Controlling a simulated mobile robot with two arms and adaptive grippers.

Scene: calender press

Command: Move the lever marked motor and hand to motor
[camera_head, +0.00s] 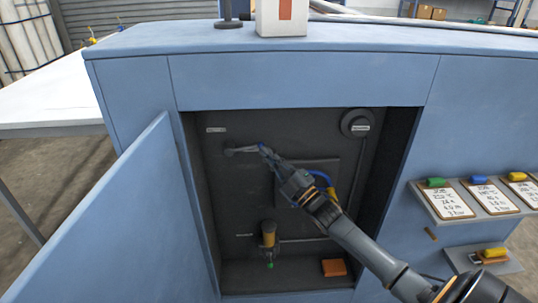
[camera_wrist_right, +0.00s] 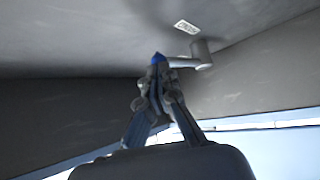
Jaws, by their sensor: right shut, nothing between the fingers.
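A grey lever (camera_head: 240,150) is mounted on the dark back wall inside the open cabinet, at upper left, below a small pale label (camera_head: 216,129). The lever (camera_wrist_right: 202,55) and its label (camera_wrist_right: 187,27) also show in the right wrist view; the lettering is too small to read surely. The lever's arm points sideways. My right gripper (camera_head: 264,150) is shut and empty, its tips at the free end of the lever. In the wrist view the blue tips (camera_wrist_right: 158,59) look close to the lever end; I cannot tell whether they touch. My left gripper is not in view.
The blue cabinet door (camera_head: 110,225) stands open at left. Shelves with cards (camera_head: 488,200) project at right.

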